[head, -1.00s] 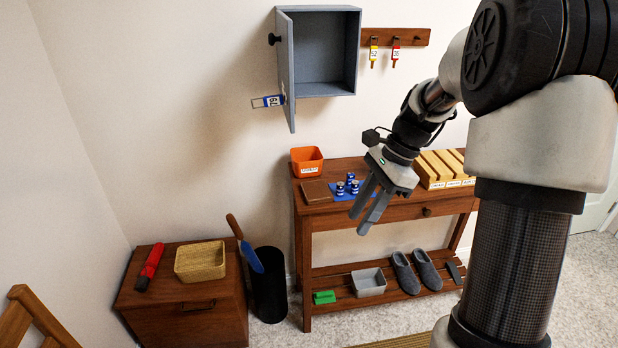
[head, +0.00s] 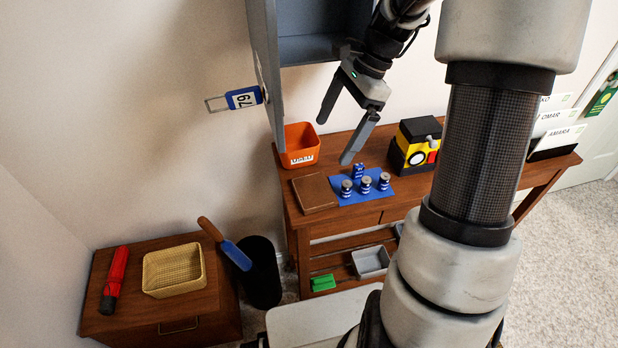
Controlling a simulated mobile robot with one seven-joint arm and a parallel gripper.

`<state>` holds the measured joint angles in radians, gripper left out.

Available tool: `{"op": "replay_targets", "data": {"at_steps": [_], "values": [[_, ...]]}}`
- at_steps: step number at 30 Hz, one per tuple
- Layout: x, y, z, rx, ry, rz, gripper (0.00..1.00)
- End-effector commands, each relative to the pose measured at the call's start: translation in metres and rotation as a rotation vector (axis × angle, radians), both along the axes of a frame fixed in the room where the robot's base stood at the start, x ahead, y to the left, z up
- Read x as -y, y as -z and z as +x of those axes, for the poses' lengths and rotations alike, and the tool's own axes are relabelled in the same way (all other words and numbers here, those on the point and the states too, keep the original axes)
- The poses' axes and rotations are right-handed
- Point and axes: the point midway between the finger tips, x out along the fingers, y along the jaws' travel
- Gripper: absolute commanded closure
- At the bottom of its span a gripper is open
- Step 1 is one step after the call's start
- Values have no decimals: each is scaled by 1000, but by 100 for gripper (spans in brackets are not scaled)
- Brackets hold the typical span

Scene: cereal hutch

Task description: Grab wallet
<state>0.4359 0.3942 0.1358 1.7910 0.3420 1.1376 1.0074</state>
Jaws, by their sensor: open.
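The wallet (head: 314,193) is a flat brown square lying at the left end of the wooden console table (head: 400,203), beside a blue mat. My gripper (head: 334,140) is open and empty. In the head view its fingers point down and left, above the table and behind the wallet in the picture. The fingers are apart from the wallet, and nothing covers the wallet.
An orange bin (head: 300,147) stands just behind the wallet. Several small blue-and-silver jars (head: 365,184) stand on the blue mat (head: 400,186) to its right. A yellow-and-black toy-like object (head: 417,146) is further right. The open grey cabinet door (head: 266,65) hangs above left.

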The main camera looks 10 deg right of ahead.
Motion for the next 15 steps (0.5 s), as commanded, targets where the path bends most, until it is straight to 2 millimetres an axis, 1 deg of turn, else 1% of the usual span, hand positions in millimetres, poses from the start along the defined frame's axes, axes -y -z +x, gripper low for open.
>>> {"op": "replay_targets", "data": {"at_steps": [1,3,9,12,15], "values": [[-4,12,-1,-3,-1,2,0],[-10,27,-2,-5,-2,3,0],[-27,68,-4,-4,-2,3,0],[-34,84,-4,-3,-2,2,0],[-39,95,-5,-3,-2,2,0]]}}
